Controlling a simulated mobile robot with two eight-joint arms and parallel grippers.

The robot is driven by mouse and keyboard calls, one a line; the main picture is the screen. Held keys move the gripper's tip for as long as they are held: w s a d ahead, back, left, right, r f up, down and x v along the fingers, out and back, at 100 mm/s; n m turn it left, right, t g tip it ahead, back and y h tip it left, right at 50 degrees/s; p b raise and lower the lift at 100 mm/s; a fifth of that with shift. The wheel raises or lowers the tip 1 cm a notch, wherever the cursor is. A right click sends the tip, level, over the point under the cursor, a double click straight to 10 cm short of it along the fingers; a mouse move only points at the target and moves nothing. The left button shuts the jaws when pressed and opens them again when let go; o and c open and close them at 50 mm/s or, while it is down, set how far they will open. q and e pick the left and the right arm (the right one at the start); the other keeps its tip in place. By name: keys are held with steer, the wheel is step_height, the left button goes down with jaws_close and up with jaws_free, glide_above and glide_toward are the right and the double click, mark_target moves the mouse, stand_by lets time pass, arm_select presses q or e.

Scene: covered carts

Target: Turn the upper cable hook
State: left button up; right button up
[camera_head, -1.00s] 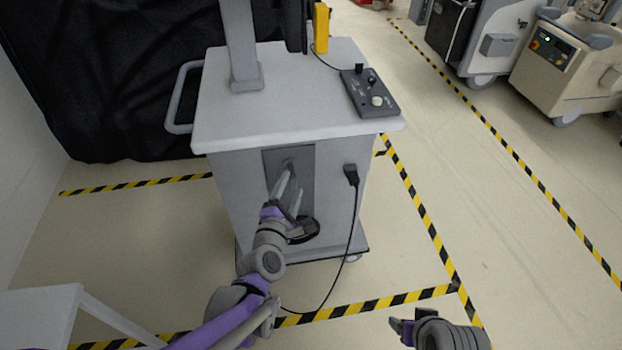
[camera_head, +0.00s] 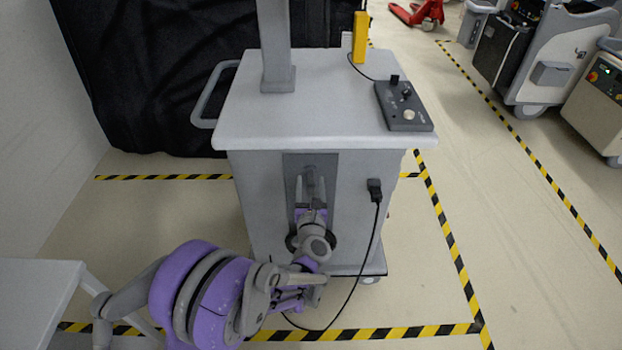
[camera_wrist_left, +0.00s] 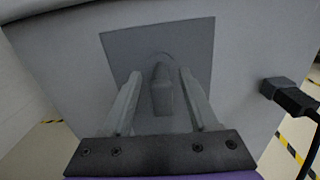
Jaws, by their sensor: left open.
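The upper cable hook (camera_wrist_left: 162,92) is a grey peg on the dark grey panel (camera_wrist_left: 195,45) on the cart's front. In the left wrist view it stands between the two fingers of my open left gripper (camera_wrist_left: 160,76), with a gap visible on each side. In the head view the hook (camera_head: 310,176) shows small between the fingertips, and my left gripper (camera_head: 312,187) points at the panel. A black cable loop (camera_head: 292,243) shows partly behind my left wrist; whatever holds it is hidden. My right gripper is out of view.
The grey cart (camera_head: 300,118) carries a post, a yellow device (camera_head: 361,38) and a control box (camera_head: 404,106). A black plug (camera_head: 375,190) with a hanging cable is right of the panel. A white table (camera_head: 35,285) is at lower left.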

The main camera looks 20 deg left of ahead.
arm_select(q)
steer(key=shift+x, duration=1.15)
jaws_close()
